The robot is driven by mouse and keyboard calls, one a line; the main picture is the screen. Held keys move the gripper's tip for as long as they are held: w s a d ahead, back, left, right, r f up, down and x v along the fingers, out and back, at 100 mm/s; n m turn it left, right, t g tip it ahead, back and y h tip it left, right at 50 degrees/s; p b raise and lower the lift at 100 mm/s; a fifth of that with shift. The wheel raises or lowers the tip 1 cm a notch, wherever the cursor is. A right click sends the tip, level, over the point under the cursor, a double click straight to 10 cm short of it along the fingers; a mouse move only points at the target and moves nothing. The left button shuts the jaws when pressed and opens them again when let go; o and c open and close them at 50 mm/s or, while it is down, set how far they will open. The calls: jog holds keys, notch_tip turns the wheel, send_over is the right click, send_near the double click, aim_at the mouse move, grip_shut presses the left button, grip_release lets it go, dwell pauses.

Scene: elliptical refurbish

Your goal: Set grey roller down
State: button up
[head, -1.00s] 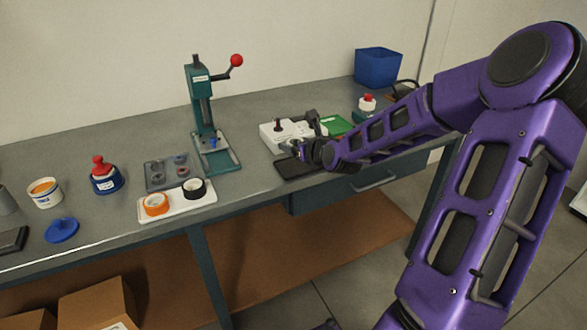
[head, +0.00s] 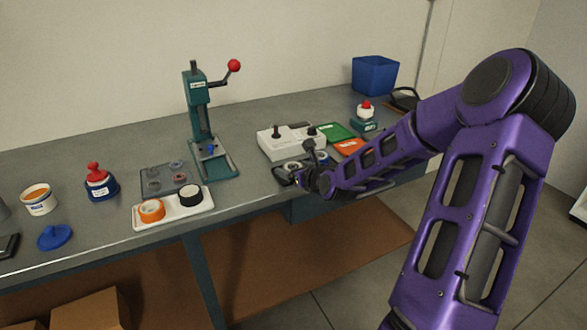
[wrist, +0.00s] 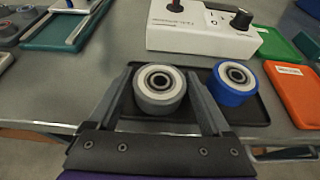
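The grey roller (wrist: 160,88), with a pale face and dark hub, is between the two fingers of my gripper (wrist: 161,72) in the wrist view. The fingertips appear to press on its two sides. The roller is over the left part of a black tray (wrist: 262,116); whether its underside touches the tray is hidden. The blue roller (wrist: 232,84) is on the tray's right part, close beside my right finger. In the head view my gripper (head: 297,172) is low at the bench's front edge, and the arm hides much of the tray.
A white control box (wrist: 203,28) stands just behind the tray. A green mat (wrist: 277,44) and an orange mat (wrist: 297,92) lie to the right. A green lever press (head: 205,130) and a white tray of tape rolls (head: 172,216) stand left. Bare bench separates the press and box.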

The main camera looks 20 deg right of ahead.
jog(key=shift+r, duration=0.2)
jog(key=shift+s+r, duration=0.15)
jog(key=shift+s, duration=0.15)
jog(key=p+v, duration=0.4)
jog(key=v, duration=0.7)
jog(key=shift+s, duration=0.15)
